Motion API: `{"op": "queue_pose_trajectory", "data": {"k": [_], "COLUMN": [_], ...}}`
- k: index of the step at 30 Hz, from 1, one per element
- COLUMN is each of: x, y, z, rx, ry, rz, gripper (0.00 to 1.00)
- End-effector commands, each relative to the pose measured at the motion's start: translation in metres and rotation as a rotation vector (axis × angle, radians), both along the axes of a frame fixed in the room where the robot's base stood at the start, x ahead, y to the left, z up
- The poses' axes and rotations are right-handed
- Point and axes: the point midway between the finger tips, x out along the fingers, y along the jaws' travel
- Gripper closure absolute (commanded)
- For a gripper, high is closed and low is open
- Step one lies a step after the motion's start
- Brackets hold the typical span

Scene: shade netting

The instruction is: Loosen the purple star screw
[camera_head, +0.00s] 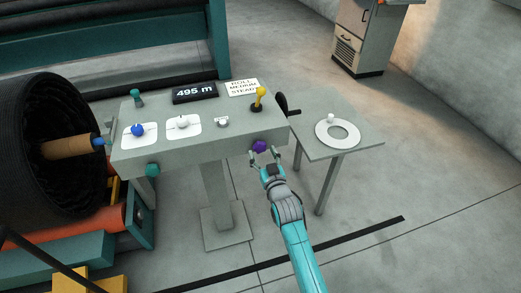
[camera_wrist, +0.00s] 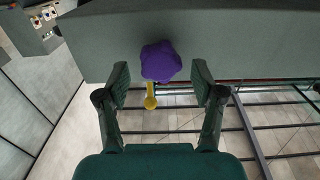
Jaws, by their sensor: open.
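The purple star screw (camera_head: 259,146) sits on the front face of the grey control console (camera_head: 205,146), near its right end. In the wrist view the purple star screw (camera_wrist: 160,62) is a lobed knob against the grey panel, a little above the line between my fingertips. My gripper (camera_head: 264,158) is open just in front of the screw. In the wrist view my gripper (camera_wrist: 160,84) has one finger on each side of the screw, with a clear gap on both sides. Nothing is held.
A yellow-knobbed lever (camera_head: 259,97) stands on the console top, with a blue knob (camera_head: 138,130) and a white knob (camera_head: 182,122) further left. A teal knob (camera_head: 152,170) is on the front face. A small side table (camera_head: 312,149) stands right; the floor in front is open.

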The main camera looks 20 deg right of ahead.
Motion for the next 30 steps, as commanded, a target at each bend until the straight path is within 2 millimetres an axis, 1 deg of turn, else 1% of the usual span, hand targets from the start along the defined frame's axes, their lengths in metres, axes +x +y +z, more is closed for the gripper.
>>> {"op": "queue_pose_trajectory", "data": {"k": [15, 23, 24, 26, 27, 29, 30], "x": [0.023, 0.025, 0.025, 0.025, 0.025, 0.025, 0.025], "y": [0.0, 0.0, 0.0, 0.0, 0.0, 0.0, 0.0], "z": [0.0, 0.0, 0.0, 0.0, 0.0, 0.0, 0.0], "rx": [-0.002, -0.002, -0.002, -0.002, -0.002, -0.002, -0.002], "ry": [0.0, 0.0, 0.0, 0.0, 0.0, 0.0, 0.0], "rz": [0.0, 0.0, 0.0, 0.0, 0.0, 0.0, 0.0], "gripper": [0.33, 0.33, 0.35, 0.5, 0.6, 0.75, 0.85]}}
